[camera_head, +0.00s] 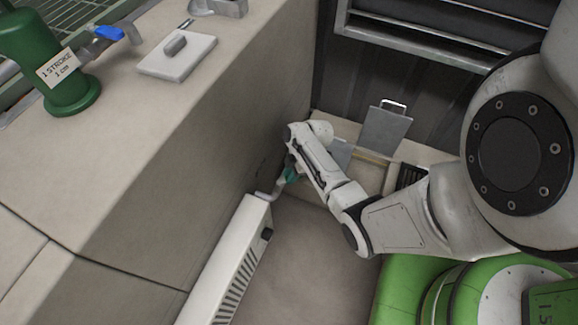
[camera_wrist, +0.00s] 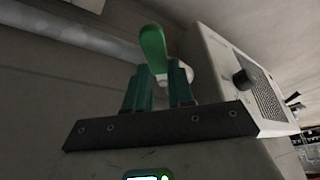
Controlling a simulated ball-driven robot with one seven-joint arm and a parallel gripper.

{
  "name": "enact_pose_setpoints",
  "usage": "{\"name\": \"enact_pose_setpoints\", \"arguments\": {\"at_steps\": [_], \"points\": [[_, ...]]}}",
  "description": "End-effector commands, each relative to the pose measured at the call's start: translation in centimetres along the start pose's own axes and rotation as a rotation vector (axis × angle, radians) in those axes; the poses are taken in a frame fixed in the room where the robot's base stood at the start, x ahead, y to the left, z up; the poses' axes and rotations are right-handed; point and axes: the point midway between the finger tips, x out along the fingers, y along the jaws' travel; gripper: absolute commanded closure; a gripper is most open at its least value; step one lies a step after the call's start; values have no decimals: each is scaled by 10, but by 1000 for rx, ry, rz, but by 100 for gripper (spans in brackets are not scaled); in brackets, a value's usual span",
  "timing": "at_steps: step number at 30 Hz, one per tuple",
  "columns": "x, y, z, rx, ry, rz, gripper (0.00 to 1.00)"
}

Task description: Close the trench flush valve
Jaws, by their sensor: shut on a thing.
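The valve handle (camera_wrist: 154,45) is a bright green lever with a rounded end, seen in the wrist view. My gripper (camera_wrist: 160,75) has its two teal fingers on either side of the handle's lower part and is shut on it. A pale round part shows just right of the fingers, partly hidden. In the head view my gripper (camera_head: 288,177) is low beside the wall, at a bent metal pipe (camera_head: 268,195) above the white panelled unit. There my arm and fingers hide most of the handle, and I cannot tell its angle to the pipe.
The white unit (camera_head: 224,265) with a black knob (camera_head: 267,234) stands against the tall beige wall (camera_head: 150,190). On the ledge are a green pump (camera_head: 65,85), a blue lever (camera_head: 109,33) and a pale plate (camera_head: 177,54). A grey plate (camera_head: 385,130) stands behind my arm.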

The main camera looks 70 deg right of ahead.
Motion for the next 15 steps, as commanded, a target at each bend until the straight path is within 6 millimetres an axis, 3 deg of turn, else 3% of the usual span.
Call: {"name": "enact_pose_setpoints", "arguments": {"at_steps": [15], "points": [[0,-21,-5,434,-3,176,100]]}}
